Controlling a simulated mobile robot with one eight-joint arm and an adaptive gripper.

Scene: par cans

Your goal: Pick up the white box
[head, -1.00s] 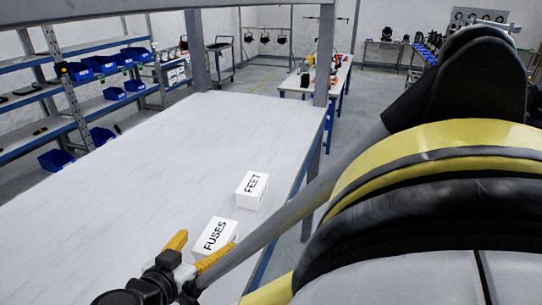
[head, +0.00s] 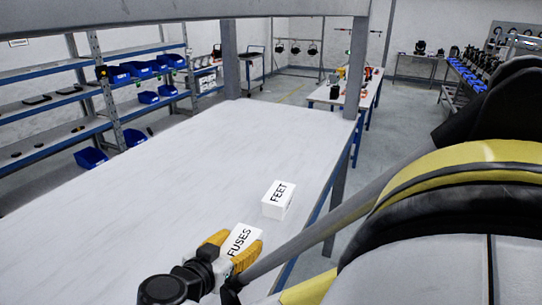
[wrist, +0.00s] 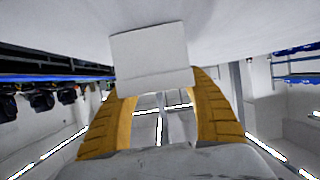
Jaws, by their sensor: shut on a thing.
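A white box marked FUSES (head: 240,237) is at the near right part of the white table (head: 150,190). My gripper (head: 238,246), with yellow fingers, is shut on it, one finger on each side. The wrist view shows a blank white face of this box (wrist: 150,58) at the fingertips (wrist: 155,85). I cannot tell whether the box rests on the table or is just above it. A second white box, marked FEET (head: 278,199), stands on the table a little beyond the first, apart from my gripper.
The table's right edge runs close to both boxes, with a grey post (head: 338,150) at its far right corner. The left and far parts of the table are clear. Shelves with blue bins (head: 118,73) stand at the left, and another table (head: 345,92) stands behind.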

